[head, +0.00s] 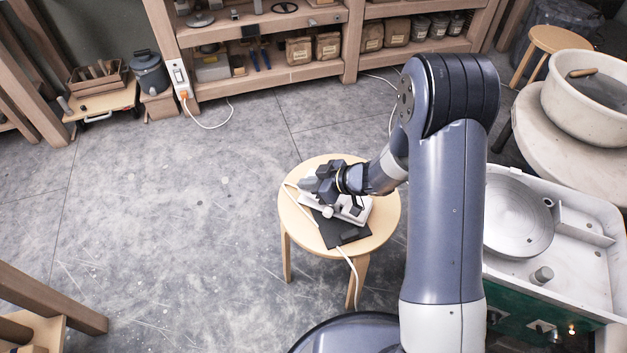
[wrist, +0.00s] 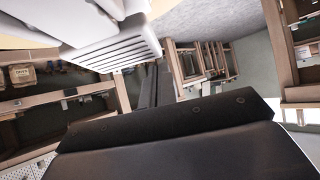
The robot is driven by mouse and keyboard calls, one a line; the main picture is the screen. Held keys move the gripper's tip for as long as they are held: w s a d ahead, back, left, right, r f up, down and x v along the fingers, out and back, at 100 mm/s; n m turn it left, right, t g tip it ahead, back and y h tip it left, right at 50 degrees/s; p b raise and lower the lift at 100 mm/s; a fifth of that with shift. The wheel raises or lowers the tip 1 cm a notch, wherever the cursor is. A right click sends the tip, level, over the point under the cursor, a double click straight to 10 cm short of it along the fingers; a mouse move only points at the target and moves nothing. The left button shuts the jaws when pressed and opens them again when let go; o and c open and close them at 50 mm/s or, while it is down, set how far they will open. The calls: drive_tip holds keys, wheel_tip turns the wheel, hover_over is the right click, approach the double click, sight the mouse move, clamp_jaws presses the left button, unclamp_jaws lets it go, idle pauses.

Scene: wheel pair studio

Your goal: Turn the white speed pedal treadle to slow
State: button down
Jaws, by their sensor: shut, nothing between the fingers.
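The white speed pedal (head: 356,213) sits on a small round wooden stool (head: 384,222), partly hidden by my gripper. In the wrist view a white ribbed part of the pedal (wrist: 118,52), seemingly the treadle, fills the upper left, close to my fingers. I cannot tell its tilt or setting. My gripper (head: 308,186) is shut and empty, level with the far side of the pedal and very near it. Its dark fingers also show in the wrist view (wrist: 152,86). Whether they touch the pedal cannot be made out.
A dark flat pad (head: 340,232) lies under the pedal on the stool. A white cable (head: 352,268) hangs off the stool's front edge. The potter's wheel (head: 516,215) in its white tray stands at right. Shelves (head: 280,75) line the back. The grey floor at left is clear.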

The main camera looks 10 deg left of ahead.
drive_tip(key=shift+a+h+p, duration=0.2)
drive_tip(key=shift+h+p, duration=0.1)
drive_tip(key=shift+p, duration=0.95)
drive_tip(key=shift+f+p, duration=0.15)
drive_tip(key=shift+p, duration=0.45)
drive_tip(key=p, duration=0.1)
drive_tip(key=h+p, duration=0.1)
drive_tip(key=p, duration=0.1)
drive_tip(key=shift+w+a+f+g, duration=0.15)
drive_tip(key=shift+a+f+g, duration=0.15)
drive_tip(key=shift+f, duration=0.1)
drive_tip(key=shift+f+h+p, duration=0.35)
drive_tip(key=shift+h+p, duration=0.05)
drive_tip(key=shift+p, duration=0.05)
drive_tip(key=shift+f, duration=0.1)
drive_tip(key=shift+d, duration=0.1)
drive_tip(key=p+v, duration=0.3)
drive_tip(key=v, duration=0.7)
drive_tip(key=shift+d+r, duration=0.2)
drive_tip(key=shift+r, duration=0.15)
drive_tip(key=c, duration=2.2)
unclamp_jaws()
